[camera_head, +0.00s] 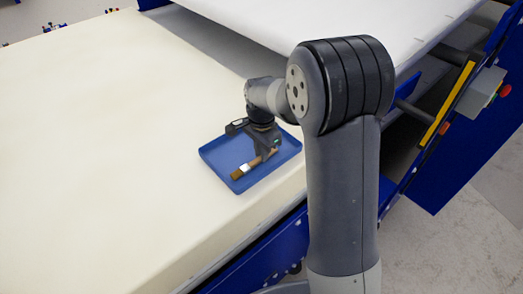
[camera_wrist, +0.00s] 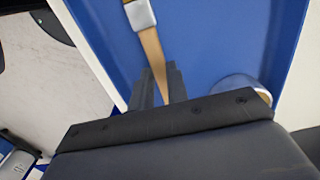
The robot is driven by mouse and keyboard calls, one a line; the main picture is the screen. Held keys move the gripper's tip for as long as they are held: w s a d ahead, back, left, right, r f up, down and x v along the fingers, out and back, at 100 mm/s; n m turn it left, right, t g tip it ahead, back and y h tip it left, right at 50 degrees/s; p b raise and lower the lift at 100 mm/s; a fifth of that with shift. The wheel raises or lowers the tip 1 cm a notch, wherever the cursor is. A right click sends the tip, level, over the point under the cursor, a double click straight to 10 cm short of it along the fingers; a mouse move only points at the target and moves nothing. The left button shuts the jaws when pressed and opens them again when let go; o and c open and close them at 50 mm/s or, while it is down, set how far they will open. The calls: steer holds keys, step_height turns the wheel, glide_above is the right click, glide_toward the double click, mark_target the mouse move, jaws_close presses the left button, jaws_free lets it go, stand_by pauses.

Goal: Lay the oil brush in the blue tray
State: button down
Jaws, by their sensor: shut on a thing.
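The oil brush (camera_head: 246,168) has brown bristles, a pale metal ferrule and a wooden handle. In the head view it is over the blue tray (camera_head: 222,155), bristle end toward the lower left. My gripper (camera_head: 264,154) is above the tray and shut on the brush's handle. In the wrist view the handle (camera_wrist: 152,48) runs between my gripper's fingers (camera_wrist: 161,88), with the ferrule at the top edge and the bristles mostly out of frame. The tray's blue floor (camera_wrist: 225,40) fills the background. I cannot tell whether the brush touches the floor.
The tray lies on a cream foam slab (camera_head: 100,150) near its front right edge. A round pale object (camera_wrist: 244,88) shows partly at the tray's right in the wrist view. A white upper panel (camera_head: 330,30) stands behind my arm. The slab's left is clear.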

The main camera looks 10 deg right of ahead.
steer(key=c, duration=1.3)
jaws_free()
step_height(320, 180, up, 11)
steer(key=b, duration=0.1)
steer(key=shift+f, duration=0.2)
step_height(320, 180, down, 10)
steer(key=shift+f+p, duration=0.2)
steer(key=shift+p, duration=0.5)
steer(key=shift+r, duration=0.35)
steer(key=shift+f, duration=0.15)
